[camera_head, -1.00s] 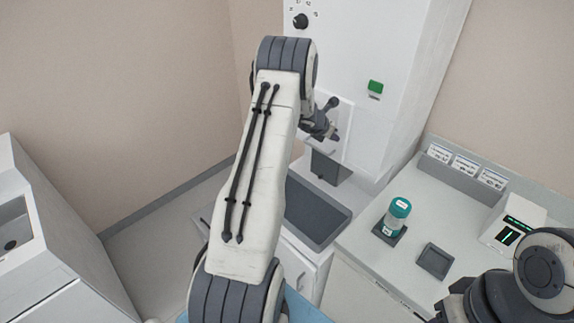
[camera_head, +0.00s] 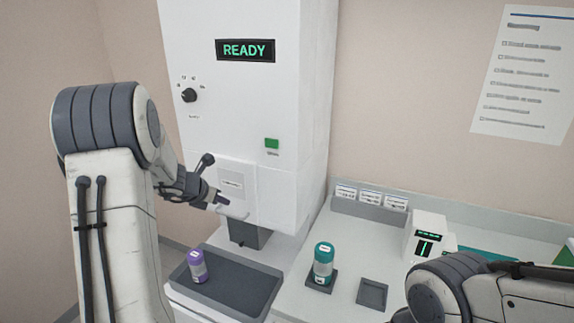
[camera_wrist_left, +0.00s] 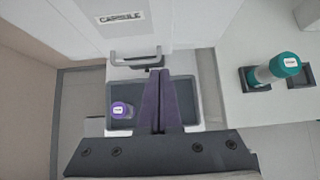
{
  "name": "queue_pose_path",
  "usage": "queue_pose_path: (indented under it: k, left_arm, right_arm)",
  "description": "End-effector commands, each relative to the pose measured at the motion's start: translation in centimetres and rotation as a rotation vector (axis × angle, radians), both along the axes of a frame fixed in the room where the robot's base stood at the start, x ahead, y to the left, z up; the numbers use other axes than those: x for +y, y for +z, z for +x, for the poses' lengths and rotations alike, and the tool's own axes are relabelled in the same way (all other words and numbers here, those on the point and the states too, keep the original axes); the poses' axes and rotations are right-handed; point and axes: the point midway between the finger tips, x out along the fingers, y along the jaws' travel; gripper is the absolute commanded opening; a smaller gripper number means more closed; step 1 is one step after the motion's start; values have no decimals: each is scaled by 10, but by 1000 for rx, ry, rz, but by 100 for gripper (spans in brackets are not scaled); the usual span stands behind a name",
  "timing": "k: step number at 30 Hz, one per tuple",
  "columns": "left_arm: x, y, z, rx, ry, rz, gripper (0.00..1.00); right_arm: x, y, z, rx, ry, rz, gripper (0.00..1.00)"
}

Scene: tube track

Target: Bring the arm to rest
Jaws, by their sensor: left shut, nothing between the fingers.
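My left arm comes in from the left in the head view. Its gripper (camera_head: 226,202) is near the front of the white machine (camera_head: 245,115), by the handle of its small door (camera_head: 233,182). In the left wrist view its purple fingers (camera_wrist_left: 160,80) are shut together with nothing between them. They point toward the handle (camera_wrist_left: 135,57) under a "CAPSULE" label; contact with it cannot be told. My right arm shows at the lower right of the head view, but its gripper is out of view.
A purple-capped capsule (camera_head: 197,266) stands in the dark tray (camera_head: 240,285) below the machine. A teal-capped container (camera_head: 323,264) stands on a counter pad beside an empty square holder (camera_head: 372,293). A small white device (camera_head: 427,236) is further right. The machine's display (camera_head: 246,50) reads READY.

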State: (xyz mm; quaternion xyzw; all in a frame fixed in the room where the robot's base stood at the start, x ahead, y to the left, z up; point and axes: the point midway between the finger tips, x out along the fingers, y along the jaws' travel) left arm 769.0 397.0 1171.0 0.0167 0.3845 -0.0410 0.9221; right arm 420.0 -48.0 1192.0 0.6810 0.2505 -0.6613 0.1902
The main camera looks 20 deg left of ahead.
Motion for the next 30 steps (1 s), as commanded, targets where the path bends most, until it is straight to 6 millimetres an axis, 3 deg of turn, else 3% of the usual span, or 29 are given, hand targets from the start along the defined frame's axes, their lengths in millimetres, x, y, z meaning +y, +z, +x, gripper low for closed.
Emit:
queue_pose_path:
  k: [2,5,8,11,14,18,21,24,28,29,30]
  left_arm:
    - [-2,0,0,1,-7,3,0]
    - [-22,2,2,1,-81,32,0]
    - [-70,6,1,5,-273,110,0]
    - [-141,9,-11,1,-576,234,0]
    - [-214,11,-40,-22,-928,378,0]
    - [-301,9,-105,-89,-1459,594,0]
    - [-346,3,-167,-173,-1878,765,0]
    - [-370,-6,-236,-291,-2327,949,0]
    - [-370,-17,-302,-455,-2810,1152,0]
    - [-368,-19,-313,480,2842,-1169,0]
    - [-364,-21,-324,483,2733,-1125,0]
  right_arm:
    - [0,0,0,0,0,0,45]
    - [0,-2,0,0,0,0,45]
    - [0,-6,0,0,0,0,45]
    - [0,-11,0,0,0,0,45]
    - [0,-16,0,0,0,0,45]
    - [0,-24,0,0,1,0,45]
    - [0,-30,0,0,1,0,45]
    - [0,-37,0,0,1,0,45]
    - [0,-43,0,0,1,0,45]
    - [0,-44,0,0,1,0,45]
    - [0,-46,0,0,1,0,45]
